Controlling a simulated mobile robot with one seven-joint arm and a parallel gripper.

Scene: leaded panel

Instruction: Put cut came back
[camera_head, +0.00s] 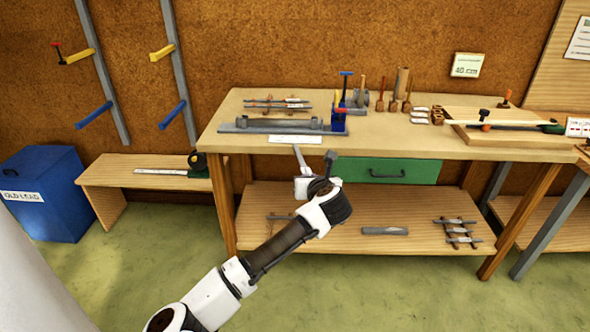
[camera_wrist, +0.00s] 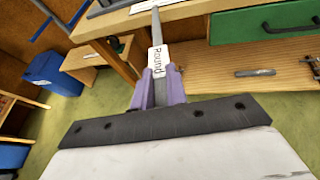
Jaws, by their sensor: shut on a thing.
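A grey came strip (camera_wrist: 157,22) with a white label reading "Round" (camera_wrist: 158,60) is held between the purple fingers of my gripper (camera_wrist: 159,84). In the head view, the came (camera_head: 299,156) points up toward the bench's front edge, and my gripper (camera_head: 305,186) is in front of the bench, above the lower shelf. My gripper is shut on the came.
The workbench (camera_head: 240,135) carries a vice-like blue tool (camera_head: 339,122), loose strips and a board. Its lower shelf (camera_head: 340,238) holds a grey bar (camera_head: 385,231) and a small rack (camera_head: 458,232). Left are a low bench (camera_head: 125,170), a blue "OLD LEAD" bin (camera_head: 45,215) and wall arms (camera_head: 93,115).

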